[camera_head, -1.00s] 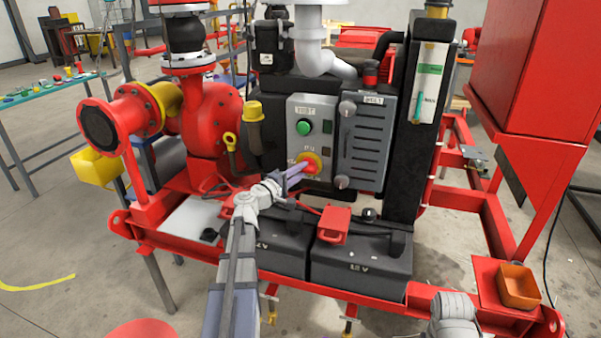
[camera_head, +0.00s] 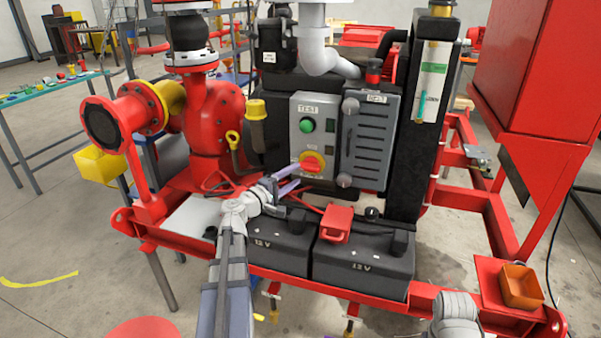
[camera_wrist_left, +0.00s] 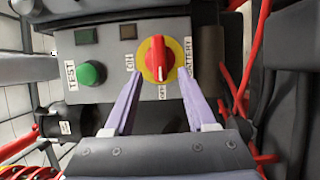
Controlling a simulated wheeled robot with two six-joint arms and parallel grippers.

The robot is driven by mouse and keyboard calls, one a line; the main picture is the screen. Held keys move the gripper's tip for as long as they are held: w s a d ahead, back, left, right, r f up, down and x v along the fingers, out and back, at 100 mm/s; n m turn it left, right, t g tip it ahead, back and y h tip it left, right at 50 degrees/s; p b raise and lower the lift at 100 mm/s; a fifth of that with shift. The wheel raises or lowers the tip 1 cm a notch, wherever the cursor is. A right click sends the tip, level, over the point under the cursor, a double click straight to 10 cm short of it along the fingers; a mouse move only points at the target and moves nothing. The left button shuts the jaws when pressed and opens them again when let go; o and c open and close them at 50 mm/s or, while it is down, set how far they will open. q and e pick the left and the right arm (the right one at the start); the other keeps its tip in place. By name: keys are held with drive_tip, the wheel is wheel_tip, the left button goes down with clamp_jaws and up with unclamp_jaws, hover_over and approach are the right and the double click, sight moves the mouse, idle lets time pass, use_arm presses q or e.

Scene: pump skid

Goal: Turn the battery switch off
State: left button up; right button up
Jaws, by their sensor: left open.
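The battery switch (camera_head: 312,163) is a red knob on a yellow disc, low on the grey control panel (camera_head: 305,108). In the left wrist view the switch (camera_wrist_left: 158,58) shows its red handle running up and down the picture, in line with the OFF label below it. The ON label is at its left and BATTERY at its right. My left gripper (camera_head: 295,177) is open and empty just in front of the panel. In the left wrist view its lilac fingers (camera_wrist_left: 160,76) are spread to either side of the knob's lower part, with clear gaps.
A green TEST button (camera_head: 306,125) sits above the switch. A grey louvred box (camera_head: 368,140) adjoins the panel on the right. Black 12 V batteries (camera_head: 362,258) and a red part (camera_head: 336,222) lie below. An orange bin (camera_head: 518,286) stands at front right.

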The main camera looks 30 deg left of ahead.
use_arm(q)
drive_tip(key=shift+s+a, duration=0.2)
drive_tip(key=shift+s, duration=1.25)
